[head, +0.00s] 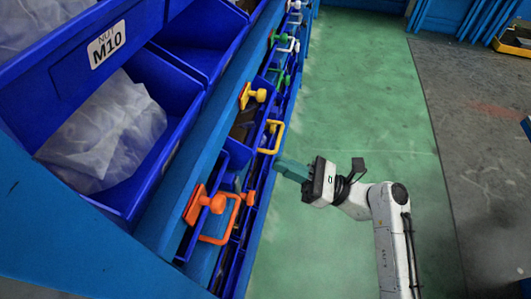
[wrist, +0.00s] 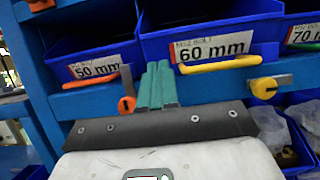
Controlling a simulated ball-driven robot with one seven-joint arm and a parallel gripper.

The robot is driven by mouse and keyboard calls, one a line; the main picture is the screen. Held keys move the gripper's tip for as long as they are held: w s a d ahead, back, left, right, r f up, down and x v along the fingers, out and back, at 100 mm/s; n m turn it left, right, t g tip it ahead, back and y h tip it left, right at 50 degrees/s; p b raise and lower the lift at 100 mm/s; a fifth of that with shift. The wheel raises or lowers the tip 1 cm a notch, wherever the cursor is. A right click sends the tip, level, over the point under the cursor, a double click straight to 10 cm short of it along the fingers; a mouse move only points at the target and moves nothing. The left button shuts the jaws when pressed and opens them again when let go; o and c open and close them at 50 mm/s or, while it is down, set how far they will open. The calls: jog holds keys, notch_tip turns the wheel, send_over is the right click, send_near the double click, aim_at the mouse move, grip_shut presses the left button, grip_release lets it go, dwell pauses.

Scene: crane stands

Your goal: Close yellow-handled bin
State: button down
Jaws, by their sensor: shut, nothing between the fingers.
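The yellow-handled bin (wrist: 165,48) is blue, with a label reading 60 mm, and its open top shows in the wrist view. Its front appears to stand further out than the 50 mm bin beside it. Its yellow handle (wrist: 220,65) runs across the lower front; in the head view the handle (head: 278,138) sticks out over the floor side of the rack. My gripper (head: 279,166) has green fingers, shut and empty. In the wrist view the fingertips (wrist: 158,66) are at the bin's lower front, left of the handle. I cannot tell whether they touch it.
An orange-handled 50 mm bin (wrist: 95,64) is on the left and a 70 mm bin (wrist: 305,34) on the right. A yellow knob (wrist: 264,88) and an orange knob (wrist: 126,104) stick out below. Green floor (head: 350,100) beside the rack is clear.

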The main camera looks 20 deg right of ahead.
aim_at(242, 153)
jog(key=shift+x, duration=2.45)
jog(key=shift+w+a+r+p, duration=0.1)
jog(key=shift+w+a+p, duration=0.4)
jog(key=shift+w+a, duration=0.4)
jog(key=shift+w+a+p, duration=0.5)
jog(key=shift+w+a, duration=0.05)
jog(key=shift+a, duration=0.5)
jog(key=shift+a, duration=0.1)
